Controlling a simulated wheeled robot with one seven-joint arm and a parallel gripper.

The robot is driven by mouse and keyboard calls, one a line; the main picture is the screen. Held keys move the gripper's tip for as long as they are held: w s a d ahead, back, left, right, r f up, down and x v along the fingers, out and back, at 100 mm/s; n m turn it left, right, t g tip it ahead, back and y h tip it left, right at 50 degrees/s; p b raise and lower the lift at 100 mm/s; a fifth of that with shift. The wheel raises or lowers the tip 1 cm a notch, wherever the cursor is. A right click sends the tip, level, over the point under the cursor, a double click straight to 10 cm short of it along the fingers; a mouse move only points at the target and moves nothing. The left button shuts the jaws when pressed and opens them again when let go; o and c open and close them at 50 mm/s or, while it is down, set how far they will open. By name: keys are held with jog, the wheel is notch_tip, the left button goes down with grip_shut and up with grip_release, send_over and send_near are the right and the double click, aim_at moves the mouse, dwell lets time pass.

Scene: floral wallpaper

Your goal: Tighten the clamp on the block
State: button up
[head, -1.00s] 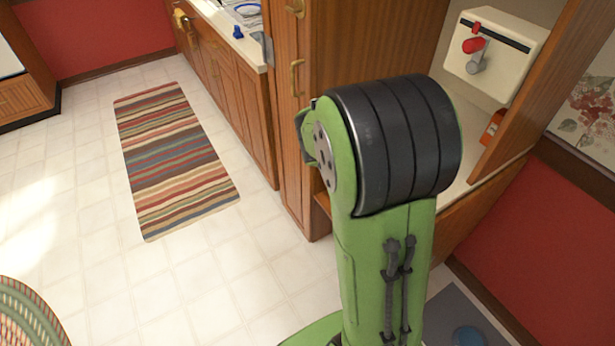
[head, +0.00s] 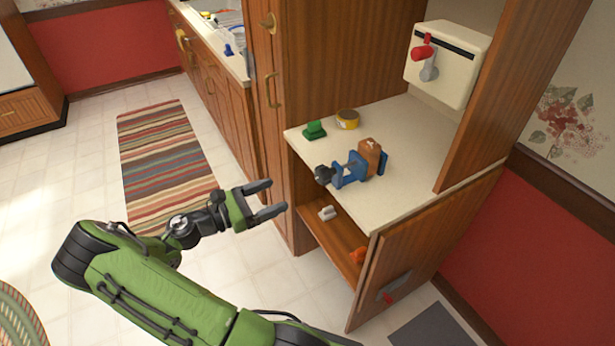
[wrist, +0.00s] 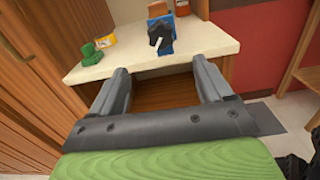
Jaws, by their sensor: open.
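A blue clamp (head: 350,173) with a dark knob (head: 324,174) sits on the cream counter of the wooden cabinet. A brown wooden block (head: 371,155) stands at the clamp's far end, by its blue jaw. I cannot tell how tightly the jaws meet the block. My gripper (head: 277,198) is open and empty, in front of and to the left of the counter, apart from the clamp.
A green object (head: 314,130) and a yellow tape roll (head: 347,119) lie on the counter (head: 400,200), left of the clamp. A cream box with a red handle (head: 445,62) hangs behind. An open shelf (head: 335,240) below holds small items. A cabinet door (head: 425,250) borders it.

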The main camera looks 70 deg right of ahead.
aim_at(318, 177)
jog(key=b+x, duration=0.2)
jog(key=x, duration=1.2)
jog(key=shift+a+f+b, duration=0.15)
jog(key=shift+b, duration=0.15)
jog(key=shift+s+d, duration=0.35)
jog(key=shift+d, duration=0.1)
jog(key=c, duration=1)
jog(key=shift+m+p, duration=0.55)
jog(key=shift+m, duration=1.95)
jog(key=o, duration=1)
jog(key=p+v, duration=0.2)
jog(key=v, duration=1.3)
jog(key=shift+w+a+p, duration=0.25)
jog(key=shift+w+p, duration=0.05)
